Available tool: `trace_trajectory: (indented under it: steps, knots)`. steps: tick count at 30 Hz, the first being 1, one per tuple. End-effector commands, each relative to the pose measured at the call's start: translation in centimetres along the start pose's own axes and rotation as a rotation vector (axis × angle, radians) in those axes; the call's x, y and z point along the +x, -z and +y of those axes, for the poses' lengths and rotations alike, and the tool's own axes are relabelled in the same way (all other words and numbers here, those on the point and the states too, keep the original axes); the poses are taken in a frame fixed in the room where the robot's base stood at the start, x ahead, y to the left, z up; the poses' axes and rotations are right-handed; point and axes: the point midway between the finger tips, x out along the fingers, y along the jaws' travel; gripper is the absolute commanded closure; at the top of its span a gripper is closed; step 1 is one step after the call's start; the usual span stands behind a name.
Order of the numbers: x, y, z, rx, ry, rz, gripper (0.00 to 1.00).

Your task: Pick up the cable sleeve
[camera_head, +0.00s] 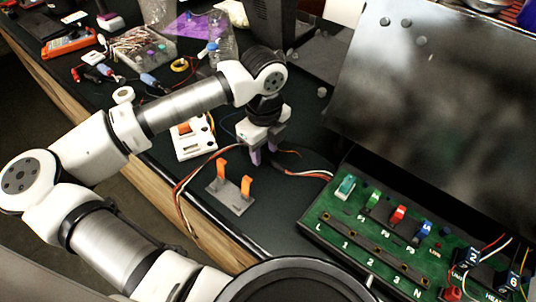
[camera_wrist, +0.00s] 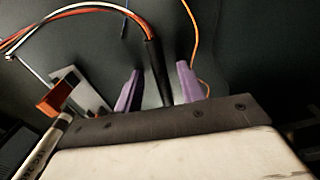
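The cable sleeve (camera_wrist: 154,62) is a black tube around red, white and dark wires. In the wrist view it lies between the two purple fingers of my gripper (camera_wrist: 157,74), with a gap on each side. The gripper is open, and its fingers point down at the dark bench in the head view (camera_head: 263,153). There the gripper mostly hides the sleeve. The wires (camera_head: 190,178) come out to the left of the gripper and continue on its right. I cannot tell the height of the fingertips over the bench.
A grey stand with orange clips (camera_head: 232,190) is just in front of the gripper. A white switch-like unit (camera_head: 193,140) is to its left. A green fuse board (camera_head: 375,235) and a big metal panel (camera_head: 430,100) take up the right.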

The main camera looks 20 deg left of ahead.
Motion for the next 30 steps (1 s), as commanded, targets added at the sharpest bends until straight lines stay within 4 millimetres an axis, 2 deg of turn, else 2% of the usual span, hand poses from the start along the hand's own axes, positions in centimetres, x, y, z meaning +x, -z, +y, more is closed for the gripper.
trace_trajectory:
  steps: [2, 10, 23, 26, 30]
  knots:
    - [0.0, 0.0, 0.0, 0.000, 0.000, 0.000, 0.65]
    - [0.0, 0.0, 0.0, 0.000, 0.000, 0.000, 1.00]
    - [-0.5, -0.1, 0.0, -0.001, 0.000, -0.002, 1.00]
    - [-1.4, -0.1, 0.0, -0.001, 0.002, -0.003, 1.00]
    - [-3.6, -0.1, 0.0, -0.002, 0.001, -0.005, 1.00]
